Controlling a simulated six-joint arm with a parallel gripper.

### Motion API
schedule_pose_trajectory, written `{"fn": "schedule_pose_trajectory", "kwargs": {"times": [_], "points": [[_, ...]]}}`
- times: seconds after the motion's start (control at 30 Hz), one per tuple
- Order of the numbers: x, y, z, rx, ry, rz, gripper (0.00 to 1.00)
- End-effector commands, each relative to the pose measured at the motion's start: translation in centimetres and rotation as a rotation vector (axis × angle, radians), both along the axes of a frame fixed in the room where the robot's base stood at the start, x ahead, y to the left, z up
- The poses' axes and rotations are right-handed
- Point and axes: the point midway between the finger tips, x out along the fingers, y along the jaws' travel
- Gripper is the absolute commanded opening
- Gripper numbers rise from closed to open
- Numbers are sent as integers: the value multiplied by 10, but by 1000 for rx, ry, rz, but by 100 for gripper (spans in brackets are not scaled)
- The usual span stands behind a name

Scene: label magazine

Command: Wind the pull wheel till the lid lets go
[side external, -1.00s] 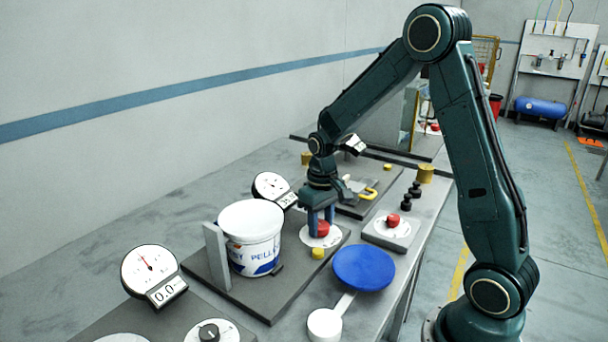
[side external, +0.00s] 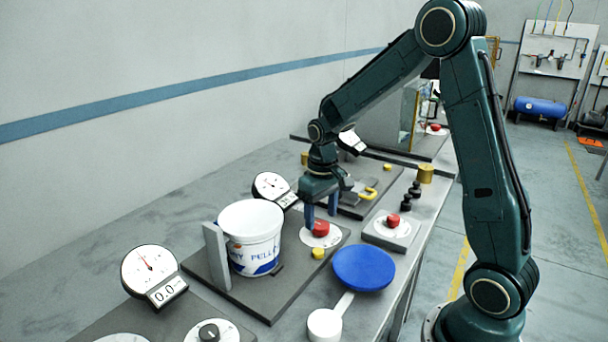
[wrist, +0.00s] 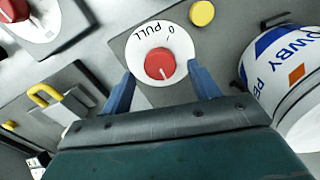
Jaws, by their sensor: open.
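The pull wheel is a red knob (side external: 321,229) on a white disc marked "0" and "PULL". In the wrist view the red knob (wrist: 159,64) shows a white mark pointing away from the "0", toward my gripper. My gripper (side external: 321,211) is open, with its blue fingers spread above the knob and apart from it. The fingers of my gripper (wrist: 160,74) frame the knob from both sides in the wrist view. A white tub (side external: 254,252) with blue lettering stands left of the knob. Its white lid (side external: 250,217) looks seated on the rim.
A dial gauge (side external: 271,186) stands behind the tub, its reading too small to read. Another gauge (side external: 149,272) at front left reads 0.0. A yellow button (side external: 318,253) and a blue round pad (side external: 364,268) are near the wheel. Another red knob (side external: 393,220) sits to the right.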

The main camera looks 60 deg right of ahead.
Motion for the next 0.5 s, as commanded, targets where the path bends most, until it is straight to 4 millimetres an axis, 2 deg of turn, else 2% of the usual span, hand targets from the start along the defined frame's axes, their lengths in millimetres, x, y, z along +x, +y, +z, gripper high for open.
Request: {"fn": "schedule_pose_trajectory", "kwargs": {"times": [0.5], "points": [[0, 0, 86, -1, -4, 0, 61]]}}
